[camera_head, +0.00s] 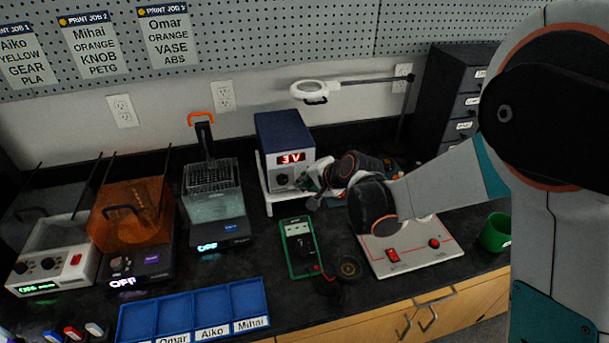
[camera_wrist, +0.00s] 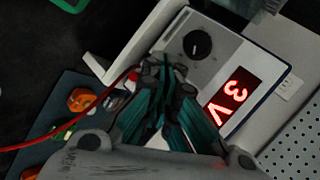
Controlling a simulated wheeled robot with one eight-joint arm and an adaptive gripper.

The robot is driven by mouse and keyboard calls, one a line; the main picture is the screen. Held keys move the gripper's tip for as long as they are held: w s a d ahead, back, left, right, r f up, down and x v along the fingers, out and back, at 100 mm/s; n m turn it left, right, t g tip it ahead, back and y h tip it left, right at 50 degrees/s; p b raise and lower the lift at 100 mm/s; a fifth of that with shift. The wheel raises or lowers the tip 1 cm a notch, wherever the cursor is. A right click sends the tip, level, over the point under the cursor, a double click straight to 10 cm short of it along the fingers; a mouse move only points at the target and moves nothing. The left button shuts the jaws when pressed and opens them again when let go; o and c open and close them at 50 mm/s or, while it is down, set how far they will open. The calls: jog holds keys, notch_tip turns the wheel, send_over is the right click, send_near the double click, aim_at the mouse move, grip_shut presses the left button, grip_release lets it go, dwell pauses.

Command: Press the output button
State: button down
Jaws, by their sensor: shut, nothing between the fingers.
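The blue power supply (camera_head: 282,130) stands on a white stand against the back wall, with a red "3 V" display (camera_head: 291,158) and a black knob (camera_head: 282,179) on its front. My gripper (camera_head: 309,183) is at the right lower part of that front. In the wrist view the gripper (camera_wrist: 167,75) is shut and empty, its fingertips over the pale front panel, below the knob (camera_wrist: 197,45) and left of the display (camera_wrist: 232,98). I cannot tell whether the fingertips touch the panel. No output button can be made out; the gripper covers part of the panel.
A green-framed multimeter (camera_head: 298,248) lies in front. A white box with a red switch (camera_head: 393,255) sits to the right, under my arm. A magnifier lamp (camera_head: 315,90) is above. A red lead (camera_wrist: 62,129) and small parts lie beside the gripper.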

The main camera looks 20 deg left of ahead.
dwell(0.3)
jog(key=shift+s+d, duration=0.3)
jog(key=shift+s, duration=0.2)
jog(key=s+d, duration=0.3)
jog(key=s, duration=0.2)
jog(key=shift+b, duration=0.4)
